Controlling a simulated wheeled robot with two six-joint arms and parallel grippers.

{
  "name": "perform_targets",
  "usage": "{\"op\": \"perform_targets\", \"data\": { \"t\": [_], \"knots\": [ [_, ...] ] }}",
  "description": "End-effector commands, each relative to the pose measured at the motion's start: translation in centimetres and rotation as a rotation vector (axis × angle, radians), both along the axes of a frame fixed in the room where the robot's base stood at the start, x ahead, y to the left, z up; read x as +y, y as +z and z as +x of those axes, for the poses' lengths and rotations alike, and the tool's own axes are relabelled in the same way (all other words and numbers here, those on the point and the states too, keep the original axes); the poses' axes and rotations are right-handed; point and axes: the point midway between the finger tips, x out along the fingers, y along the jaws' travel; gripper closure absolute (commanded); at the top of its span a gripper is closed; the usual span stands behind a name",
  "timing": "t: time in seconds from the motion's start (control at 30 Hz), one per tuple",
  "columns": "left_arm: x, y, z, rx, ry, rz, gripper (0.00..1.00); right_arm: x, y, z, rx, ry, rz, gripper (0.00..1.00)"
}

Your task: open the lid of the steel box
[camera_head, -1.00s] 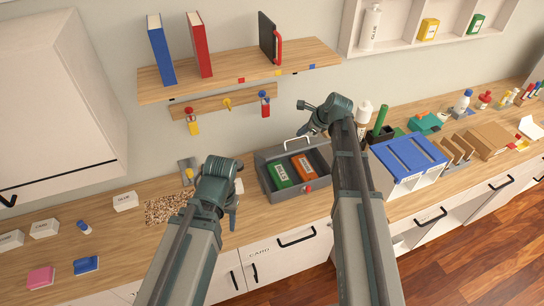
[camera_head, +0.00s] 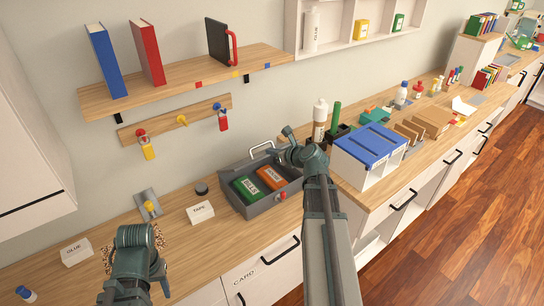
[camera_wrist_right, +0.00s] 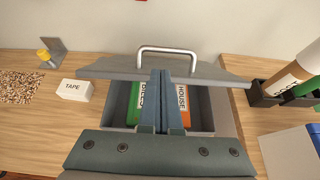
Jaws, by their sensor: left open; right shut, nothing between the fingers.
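The grey steel box (camera_head: 236,201) stands on the wooden counter, with a green and an orange labelled item inside. Its lid (camera_wrist_right: 110,68) is raised along the back edge, with a pale bar handle (camera_wrist_right: 167,50) on it; the handle also shows in the head view (camera_head: 262,147). A red knob (camera_head: 281,196) is on the box front. My right gripper (camera_head: 287,132) is at the box's right back side. In the wrist view its shut, empty fingers (camera_wrist_right: 162,75) overlap the lid; I cannot tell whether they touch it. My left gripper (camera_head: 160,283) is open, low at the left, away from the box.
A white box labelled TAPE (camera_head: 200,212) stands left of the steel box. A white container with a blue lid (camera_head: 370,145) and a brown-white bottle (camera_head: 320,122) stand to its right. Hooks with tags (camera_head: 181,121) and a bookshelf (camera_head: 190,84) are on the wall above.

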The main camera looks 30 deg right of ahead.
Motion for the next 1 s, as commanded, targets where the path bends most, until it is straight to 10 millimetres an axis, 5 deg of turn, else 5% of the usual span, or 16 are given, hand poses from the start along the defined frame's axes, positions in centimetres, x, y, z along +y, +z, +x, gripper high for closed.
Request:
{"op": "perform_targets", "data": {
  "t": [0.4, 1.0],
  "knots": [
    [0.0, -3.0, 0.0, 0.0, 0.0, 0.0, 0.5, 0.3, -3.0, 5.3, 0.002, 0.002, -0.001, 1.0],
    [0.0, -2.5, 0.0, 0.0, 0.0, 0.0, 0.5, 0.1, -2.7, 5.8, 0.01, 0.002, -0.003, 1.0]
  ]
}}
